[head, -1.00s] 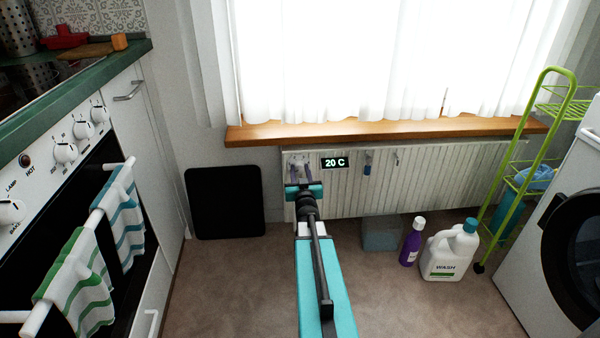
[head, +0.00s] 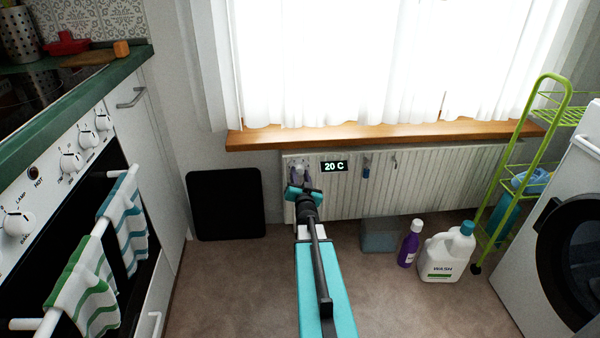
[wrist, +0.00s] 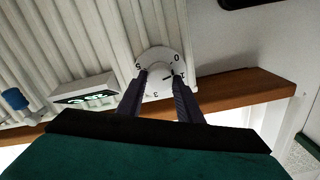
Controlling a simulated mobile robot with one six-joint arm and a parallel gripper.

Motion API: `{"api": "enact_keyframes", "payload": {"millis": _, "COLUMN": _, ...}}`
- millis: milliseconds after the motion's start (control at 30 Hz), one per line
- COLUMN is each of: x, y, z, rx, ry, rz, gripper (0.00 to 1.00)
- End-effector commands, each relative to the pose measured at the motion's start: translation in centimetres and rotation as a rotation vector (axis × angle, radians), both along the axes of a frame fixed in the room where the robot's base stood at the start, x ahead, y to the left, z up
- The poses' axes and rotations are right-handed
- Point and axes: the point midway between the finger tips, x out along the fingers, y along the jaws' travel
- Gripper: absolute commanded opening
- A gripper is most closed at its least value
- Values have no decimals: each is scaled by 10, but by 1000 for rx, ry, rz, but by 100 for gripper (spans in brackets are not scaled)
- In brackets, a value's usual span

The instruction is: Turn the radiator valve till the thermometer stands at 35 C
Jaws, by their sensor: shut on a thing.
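The white round radiator valve (wrist: 155,58) shows in the wrist view with dark digits around its face and a dark mark. My gripper (wrist: 160,78) is shut on its knob, one purple finger on each side. In the head view my gripper (head: 299,178) reaches the radiator's upper left end and mostly hides the valve. The thermometer (head: 334,166) is a small black display to the right of the valve and reads 20 C. It also shows in the wrist view (wrist: 88,97), upside down.
The white radiator (head: 430,180) runs below the wooden sill (head: 400,133). A black panel (head: 225,205) leans at the left. A blue-grey box (head: 379,235), a purple bottle (head: 409,243) and a WASH jug (head: 446,255) stand on the floor. A green rack (head: 490,205) stands right.

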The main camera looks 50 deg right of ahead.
Motion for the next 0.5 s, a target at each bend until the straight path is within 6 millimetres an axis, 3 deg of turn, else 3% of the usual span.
{"api": "enact_keyframes", "payload": {"millis": 500, "x": 0, "y": -1, "z": 1, "rx": 376, "ry": -315, "rz": 0, "gripper": 10}}
